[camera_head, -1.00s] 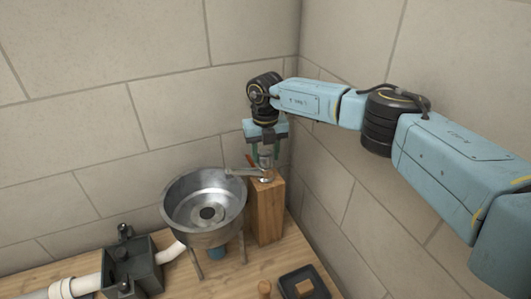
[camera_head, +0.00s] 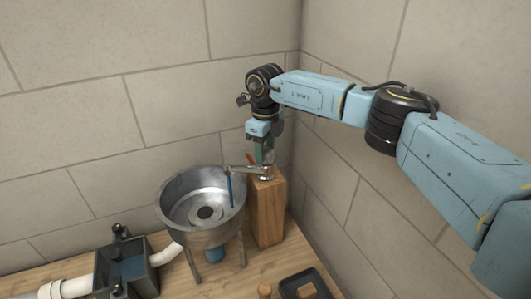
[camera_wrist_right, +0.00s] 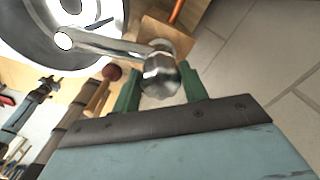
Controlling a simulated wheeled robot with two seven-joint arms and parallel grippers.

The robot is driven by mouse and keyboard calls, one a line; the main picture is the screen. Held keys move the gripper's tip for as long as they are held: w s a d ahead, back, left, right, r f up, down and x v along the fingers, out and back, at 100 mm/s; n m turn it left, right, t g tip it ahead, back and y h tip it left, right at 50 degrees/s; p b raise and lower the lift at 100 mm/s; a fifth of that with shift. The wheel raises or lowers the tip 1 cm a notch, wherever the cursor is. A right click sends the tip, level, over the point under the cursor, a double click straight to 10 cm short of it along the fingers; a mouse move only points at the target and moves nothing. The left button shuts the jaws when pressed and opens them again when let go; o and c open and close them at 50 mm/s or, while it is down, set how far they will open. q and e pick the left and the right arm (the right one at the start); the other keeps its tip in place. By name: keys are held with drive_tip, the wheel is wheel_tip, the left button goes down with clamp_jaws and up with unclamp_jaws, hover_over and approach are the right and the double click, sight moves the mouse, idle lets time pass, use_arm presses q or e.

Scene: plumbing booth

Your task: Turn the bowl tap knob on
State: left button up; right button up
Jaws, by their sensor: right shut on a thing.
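The metal tap (camera_head: 240,169) stands on a wooden block (camera_head: 267,215), its spout reaching left over the steel bowl (camera_head: 172,193). A blue stream of water (camera_head: 230,190) falls from the spout into the bowl. My right gripper (camera_head: 265,154) comes down from above onto the top of the tap. In the right wrist view its green fingers sit on both sides of the round metal knob (camera_wrist_right: 160,76) and are shut on it. In the head view the gripper mostly hides the knob.
A dark open box (camera_head: 104,265) with blue water inside stands left of the bowl, joined to white pipe (camera_head: 68,288). A black tray (camera_head: 302,283) lies at the front right. Tiled walls close in behind and right.

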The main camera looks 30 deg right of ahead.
drive_tip(key=n+b, duration=0.1)
drive_tip(key=n, duration=0.2)
drive_tip(key=shift+n, duration=0.3)
drive_tip(key=shift+r+n+b, duration=0.1)
drive_tip(key=shift+n+b, duration=0.25)
drive_tip(key=shift+n, duration=1.15)
drive_tip(key=shift+a, duration=0.1)
drive_tip(key=o, duration=1)
wheel_tip(320, 180, up, 13)
drive_tip(key=b, duration=0.1)
drive_tip(key=shift+r+b, duration=0.15)
drive_tip(key=shift+b, duration=0.15)
